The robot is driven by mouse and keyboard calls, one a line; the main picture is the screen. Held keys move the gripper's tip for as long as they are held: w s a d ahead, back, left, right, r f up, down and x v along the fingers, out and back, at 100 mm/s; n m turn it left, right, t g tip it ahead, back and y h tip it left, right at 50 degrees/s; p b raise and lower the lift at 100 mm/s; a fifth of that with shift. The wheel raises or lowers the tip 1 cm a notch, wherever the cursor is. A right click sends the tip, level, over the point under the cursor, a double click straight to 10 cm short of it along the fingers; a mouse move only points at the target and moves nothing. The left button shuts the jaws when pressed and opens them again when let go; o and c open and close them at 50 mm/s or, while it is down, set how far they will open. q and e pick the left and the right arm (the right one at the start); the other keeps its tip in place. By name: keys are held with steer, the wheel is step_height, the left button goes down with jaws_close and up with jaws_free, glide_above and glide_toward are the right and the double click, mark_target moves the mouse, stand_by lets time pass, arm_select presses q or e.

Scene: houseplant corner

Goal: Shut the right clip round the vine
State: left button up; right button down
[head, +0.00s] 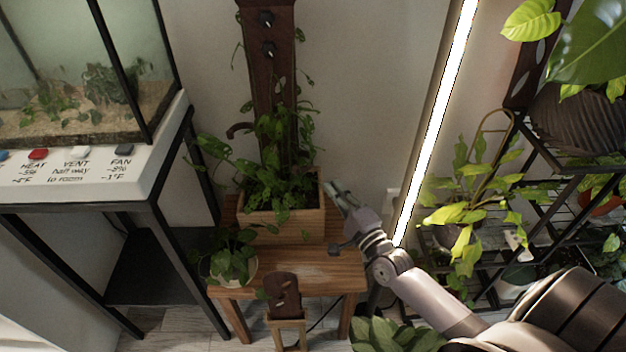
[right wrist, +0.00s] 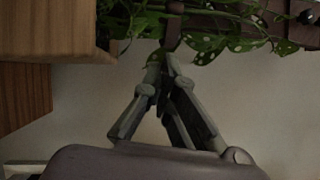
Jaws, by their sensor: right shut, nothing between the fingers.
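The vine (head: 285,135) climbs a dark wooden post (head: 272,80) from a wooden planter (head: 285,226); its leaves also show in the right wrist view (right wrist: 208,42). A curved brown clip arm (head: 238,130) sticks out on the post's left side. In the right wrist view a brown piece (right wrist: 172,30), perhaps the right clip, juts from the post among leaves; whether it is closed round the vine I cannot tell. My right gripper (head: 331,187) is shut and empty, right of the planter. Its fingertips (right wrist: 164,58) are just below that piece; contact is unclear. My left gripper is out of view.
The planter stands on a wooden bench (head: 310,272) with a small potted plant (head: 232,262). A glass tank (head: 90,80) on a black stand is at left. A bright light tube (head: 435,120) and a plant rack (head: 560,190) are at right.

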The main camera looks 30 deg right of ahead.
steer(key=w, duration=0.1)
steer(key=w+a, duration=0.1)
steer(key=w, duration=0.1)
steer(key=w+a+r, duration=0.1)
steer(key=shift+w+a, duration=0.2)
steer(key=shift+a, duration=0.05)
steer(key=shift+w+a, duration=0.25)
